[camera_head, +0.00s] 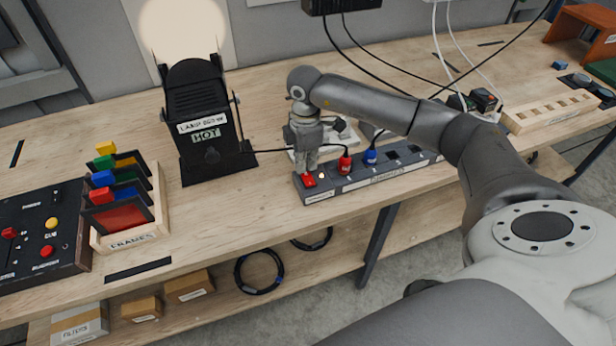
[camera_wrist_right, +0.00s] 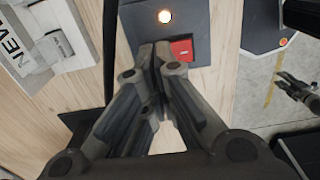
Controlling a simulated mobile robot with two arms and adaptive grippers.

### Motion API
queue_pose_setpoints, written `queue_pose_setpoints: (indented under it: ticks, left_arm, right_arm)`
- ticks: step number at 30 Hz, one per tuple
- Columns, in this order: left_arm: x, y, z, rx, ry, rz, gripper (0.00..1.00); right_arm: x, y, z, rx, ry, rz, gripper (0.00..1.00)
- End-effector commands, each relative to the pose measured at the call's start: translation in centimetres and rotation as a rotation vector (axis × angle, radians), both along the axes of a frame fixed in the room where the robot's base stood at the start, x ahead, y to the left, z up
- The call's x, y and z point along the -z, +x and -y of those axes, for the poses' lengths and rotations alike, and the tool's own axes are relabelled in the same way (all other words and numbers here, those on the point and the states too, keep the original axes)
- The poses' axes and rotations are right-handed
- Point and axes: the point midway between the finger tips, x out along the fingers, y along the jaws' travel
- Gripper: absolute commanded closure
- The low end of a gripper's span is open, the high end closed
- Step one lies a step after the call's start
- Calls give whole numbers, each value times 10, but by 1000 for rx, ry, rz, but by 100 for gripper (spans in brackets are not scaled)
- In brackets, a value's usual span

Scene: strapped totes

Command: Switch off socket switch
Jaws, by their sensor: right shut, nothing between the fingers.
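The red socket switch (camera_head: 308,181) sits at the left end of a long grey power strip (camera_head: 352,184) on the bench. My right gripper (camera_head: 306,170) points down right over this end, fingers together and empty. In the right wrist view, the closed fingertips (camera_wrist_right: 160,50) are just left of the red switch (camera_wrist_right: 181,50), partly overlapping its edge; I cannot tell whether they touch it. A small round indicator (camera_wrist_right: 165,16) beside the switch glows. In the right wrist view, a dark gripper, apparently my left (camera_wrist_right: 298,90), shows at the right edge, its opening unclear.
A red plug (camera_head: 345,163) and a blue plug (camera_head: 370,156) stand in the strip. A black lamp box (camera_head: 205,115) marked HOT stands left, with a bright glow on the wall above it. A frames rack (camera_head: 130,236) and a control panel (camera_head: 40,240) are further left.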

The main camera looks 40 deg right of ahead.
Motion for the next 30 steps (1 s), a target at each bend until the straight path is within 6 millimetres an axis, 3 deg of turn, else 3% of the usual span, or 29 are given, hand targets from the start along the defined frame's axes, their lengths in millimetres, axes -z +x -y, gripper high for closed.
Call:
queue_pose_setpoints:
  ticks: [30]
  left_arm:
    - [8,0,0,0,0,-1,60]
  right_arm:
    - [12,0,0,0,0,0,100]
